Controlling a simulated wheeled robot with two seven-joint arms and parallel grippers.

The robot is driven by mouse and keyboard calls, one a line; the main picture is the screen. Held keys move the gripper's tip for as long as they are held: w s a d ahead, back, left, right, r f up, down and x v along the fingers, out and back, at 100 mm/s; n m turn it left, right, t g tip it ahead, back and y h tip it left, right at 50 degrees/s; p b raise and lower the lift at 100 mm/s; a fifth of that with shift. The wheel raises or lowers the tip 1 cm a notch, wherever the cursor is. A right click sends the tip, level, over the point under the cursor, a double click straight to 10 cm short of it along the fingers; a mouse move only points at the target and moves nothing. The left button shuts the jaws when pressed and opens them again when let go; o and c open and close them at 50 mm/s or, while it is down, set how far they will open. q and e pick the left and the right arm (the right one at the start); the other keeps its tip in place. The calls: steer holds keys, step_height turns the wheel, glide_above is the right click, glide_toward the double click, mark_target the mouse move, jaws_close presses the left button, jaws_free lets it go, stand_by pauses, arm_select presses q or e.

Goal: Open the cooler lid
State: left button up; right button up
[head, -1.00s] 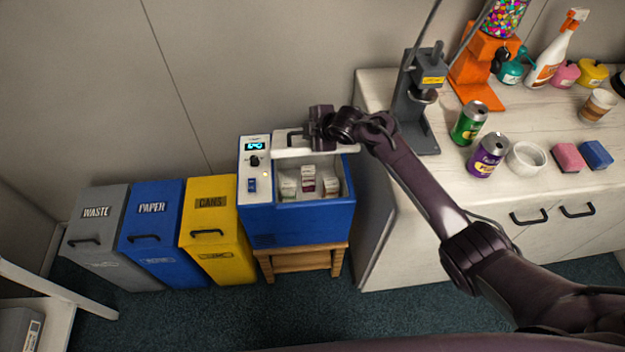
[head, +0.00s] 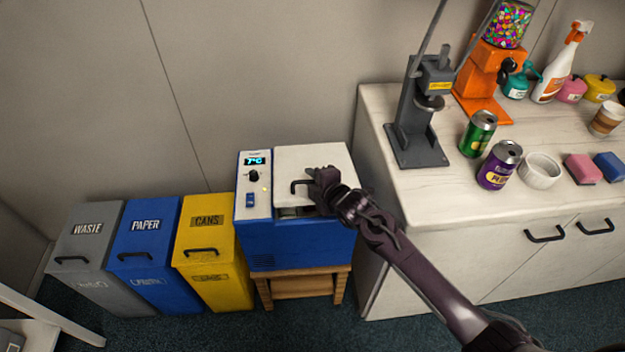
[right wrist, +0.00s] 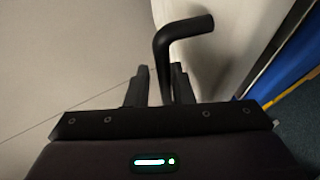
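The blue cooler (head: 300,243) stands on a small wooden stool, with a white lid (head: 312,160) on top. The lid is nearly down; a narrow dark gap shows at its front edge, and most of the inside is hidden. A black handle (head: 298,187) is at the lid's front. My right gripper (head: 318,186) is at this handle. In the right wrist view the handle (right wrist: 163,60) stands between the two fingers (right wrist: 160,85), which are apart, with a thin gap on the left side. My left gripper is not in view.
Grey, blue and yellow bins (head: 208,250) stand left of the cooler. A white counter (head: 440,190) on the right holds a grey press (head: 418,120), cans (head: 498,165), a white bowl (head: 541,168) and other items. A wall is close behind.

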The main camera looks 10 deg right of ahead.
steer(key=shift+r, duration=0.1)
steer(key=p+v, duration=0.8)
steer(key=v, duration=0.1)
stand_by(0.5)
stand_by(0.7)
